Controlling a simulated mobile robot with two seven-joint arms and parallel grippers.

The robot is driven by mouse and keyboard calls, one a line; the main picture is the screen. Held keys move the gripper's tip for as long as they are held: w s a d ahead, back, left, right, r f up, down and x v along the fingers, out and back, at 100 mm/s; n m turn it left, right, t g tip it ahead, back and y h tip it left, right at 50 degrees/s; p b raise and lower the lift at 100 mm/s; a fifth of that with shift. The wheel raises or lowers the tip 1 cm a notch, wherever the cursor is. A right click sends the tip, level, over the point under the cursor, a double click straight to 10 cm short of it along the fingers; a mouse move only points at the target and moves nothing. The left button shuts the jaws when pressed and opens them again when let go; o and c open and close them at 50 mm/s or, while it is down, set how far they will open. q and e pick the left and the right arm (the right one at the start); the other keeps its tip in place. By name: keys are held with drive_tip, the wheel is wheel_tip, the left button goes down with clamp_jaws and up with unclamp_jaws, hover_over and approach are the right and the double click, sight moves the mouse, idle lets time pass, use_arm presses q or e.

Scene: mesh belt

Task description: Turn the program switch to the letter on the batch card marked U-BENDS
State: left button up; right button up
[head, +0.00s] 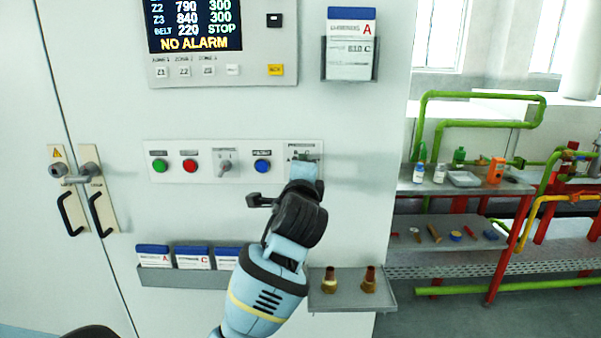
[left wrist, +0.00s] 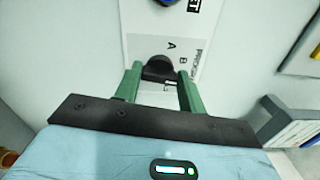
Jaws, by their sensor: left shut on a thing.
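The program switch is a black knob (left wrist: 159,68) on a white plate (left wrist: 190,28) with letters A and B beside it in the left wrist view. My left gripper (left wrist: 161,90) has its green fingers on both sides of the knob and is shut on it. In the head view my left gripper (head: 304,174) covers most of the switch, at the right end of the control row. Which letter the knob points to cannot be told. A batch card (head: 349,50) in the upper right holder bears a red A; its small heading appears to read U-BENDS. My right gripper is not in view.
Left of the switch are a blue button (head: 262,166), a small selector (head: 224,166), a red button (head: 190,166) and a green button (head: 160,166). A lower rack (head: 180,282) holds several cards, one marked C. A shelf (head: 326,300) with two brass fittings juts out below right.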

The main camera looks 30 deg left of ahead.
use_arm(q)
drive_tip(key=shift+d+f+n, duration=0.1)
drive_tip(key=shift+f+n, duration=0.05)
drive_tip(key=shift+n, duration=7.45)
drive_tip(key=o, duration=1)
